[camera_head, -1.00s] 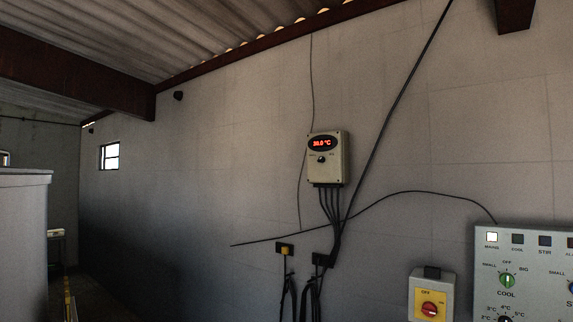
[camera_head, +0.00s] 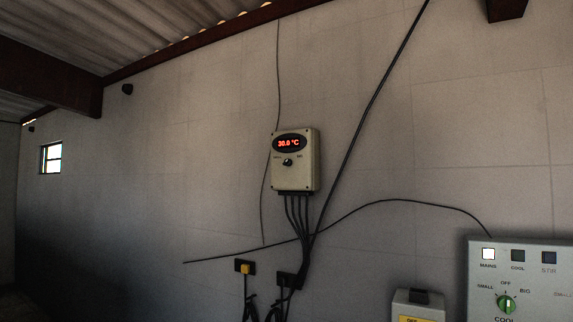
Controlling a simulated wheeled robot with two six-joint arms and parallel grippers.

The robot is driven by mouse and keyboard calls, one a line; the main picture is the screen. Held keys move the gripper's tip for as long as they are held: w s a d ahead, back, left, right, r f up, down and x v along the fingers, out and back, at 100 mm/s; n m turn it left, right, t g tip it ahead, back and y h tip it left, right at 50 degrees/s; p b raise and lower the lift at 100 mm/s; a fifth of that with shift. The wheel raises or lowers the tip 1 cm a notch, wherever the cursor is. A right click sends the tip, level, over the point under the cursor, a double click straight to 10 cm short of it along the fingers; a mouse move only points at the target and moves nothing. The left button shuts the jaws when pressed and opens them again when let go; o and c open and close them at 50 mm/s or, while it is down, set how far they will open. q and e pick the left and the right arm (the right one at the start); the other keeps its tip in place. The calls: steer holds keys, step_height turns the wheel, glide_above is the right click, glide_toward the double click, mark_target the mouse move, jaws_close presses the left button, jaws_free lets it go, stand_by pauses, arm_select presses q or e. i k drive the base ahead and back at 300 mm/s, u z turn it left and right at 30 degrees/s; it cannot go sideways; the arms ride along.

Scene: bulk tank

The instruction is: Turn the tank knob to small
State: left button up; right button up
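A grey-beige control box (camera_head: 295,176) hangs on the wall near the middle of the view. Its red display (camera_head: 289,143) reads 30.0 °C. A small black knob (camera_head: 287,162) sits under the display, with tiny labels on each side that are hard to read. A larger light panel (camera_head: 520,262) is at the lower right, cut off by the frame. It carries a green knob (camera_head: 506,304) labelled SMALL, OFF and BIG, with COOL below; its pointer looks roughly upright, toward OFF. Neither of my grippers is in view.
A grey switch box (camera_head: 417,304) with a yellow plate is at the bottom, partly cut off. Two wall sockets (camera_head: 245,267) with cables sit below the control box. Loose cables cross the wall. A small window (camera_head: 51,158) is at the far left.

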mark_target(288, 162)
steer(key=k, duration=0.65)
steer(key=u, duration=0.5)
steer(key=i, duration=0.6)
steer(key=u, duration=0.5)
steer(key=i, duration=0.8)
steer(key=z, duration=0.75)
steer(key=i, duration=0.7)
steer(key=z, duration=0.65)
